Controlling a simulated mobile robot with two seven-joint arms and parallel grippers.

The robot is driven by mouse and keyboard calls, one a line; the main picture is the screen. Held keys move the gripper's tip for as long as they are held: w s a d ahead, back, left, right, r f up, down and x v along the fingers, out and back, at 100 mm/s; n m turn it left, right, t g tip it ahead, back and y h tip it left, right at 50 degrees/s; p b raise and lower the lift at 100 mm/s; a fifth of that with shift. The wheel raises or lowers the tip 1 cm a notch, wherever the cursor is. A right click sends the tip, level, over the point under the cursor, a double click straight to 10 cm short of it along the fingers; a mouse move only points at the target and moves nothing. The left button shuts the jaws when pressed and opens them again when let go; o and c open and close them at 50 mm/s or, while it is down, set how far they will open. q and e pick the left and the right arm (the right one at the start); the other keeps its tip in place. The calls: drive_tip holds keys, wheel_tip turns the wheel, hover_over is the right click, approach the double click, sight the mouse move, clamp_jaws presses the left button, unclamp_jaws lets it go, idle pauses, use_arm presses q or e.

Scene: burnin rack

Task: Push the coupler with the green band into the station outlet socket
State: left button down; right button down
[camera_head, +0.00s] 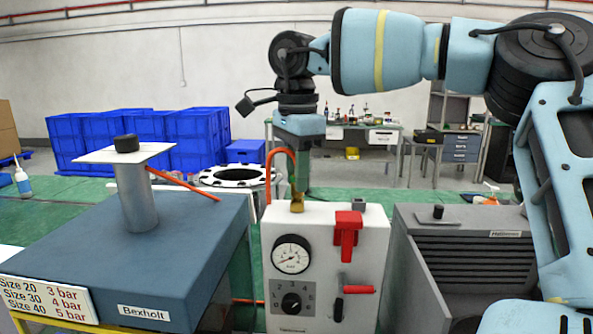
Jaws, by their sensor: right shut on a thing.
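My right gripper (299,180) comes down from above at the middle of the head view, over the white station box (340,243). It is shut on the coupler, which is mostly hidden between the fingers. An orange hose (269,168) loops out to the left beside the fingers. A brass-coloured piece (297,204) shows right under the fingertips at the station's top edge. I cannot tell whether it is the coupler's end or the outlet socket, nor how deep the coupler sits. The green band is not clearly distinguishable. My left gripper is out of view.
The station front carries a pressure gauge (291,254), a black dial (293,303) and red handles (347,232). A blue block with a grey post (136,197) stands at left, a grey vented unit (470,250) at right. Blue crates (140,135) stand behind.

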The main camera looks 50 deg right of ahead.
drive_tip(key=shift+f, duration=0.3)
drive_tip(key=c, duration=1.2)
unclamp_jaws()
wheel_tip(320, 180, up, 8)
drive_tip(key=shift+f, duration=0.1)
